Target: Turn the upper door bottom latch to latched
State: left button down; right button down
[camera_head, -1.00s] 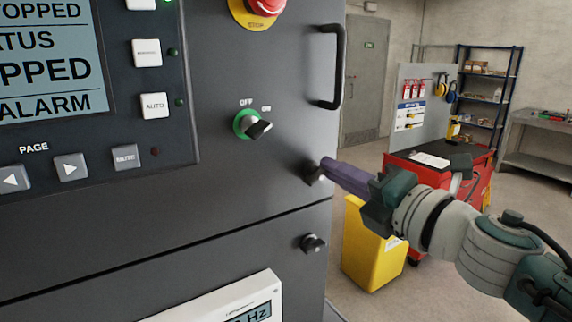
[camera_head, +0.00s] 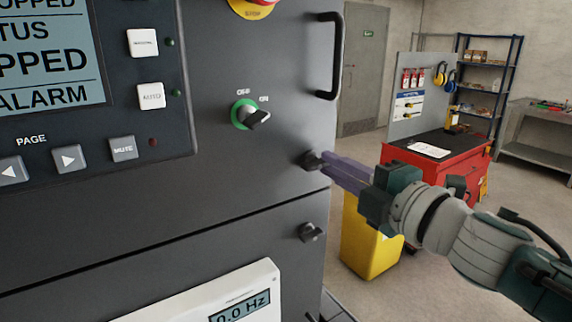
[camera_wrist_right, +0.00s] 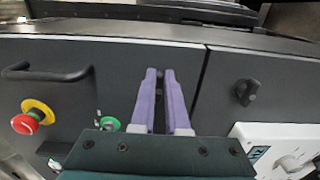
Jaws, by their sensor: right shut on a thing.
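The upper door (camera_head: 215,190) is a dark grey panel and looks closed. Its bottom latch (camera_head: 313,160) is a small black knob near the lower right corner, just above the seam. My right gripper (camera_head: 329,166) reaches it from the right, with its purple fingers shut on the latch. In the right wrist view the gripper (camera_wrist_right: 160,76) has one finger on either side of the dark latch (camera_wrist_right: 160,84). The fingers partly hide the latch, so its exact angle is hard to tell. My left gripper is not in view.
A second black latch (camera_head: 311,232) sits on the panel below the seam. A green-ringed OFF/ON switch (camera_head: 244,114) and a black door handle (camera_head: 335,55) are above. A yellow bin (camera_head: 369,240) and a red tool cabinet (camera_head: 450,175) stand behind my right arm.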

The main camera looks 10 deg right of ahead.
jog(key=c, duration=0.9)
grip_release()
jog(key=shift+s, duration=0.1)
jog(key=b+v, duration=0.1)
jog(key=v, duration=0.8)
jog(key=shift+s+d, duration=0.15)
jog(key=shift+s, duration=0.2)
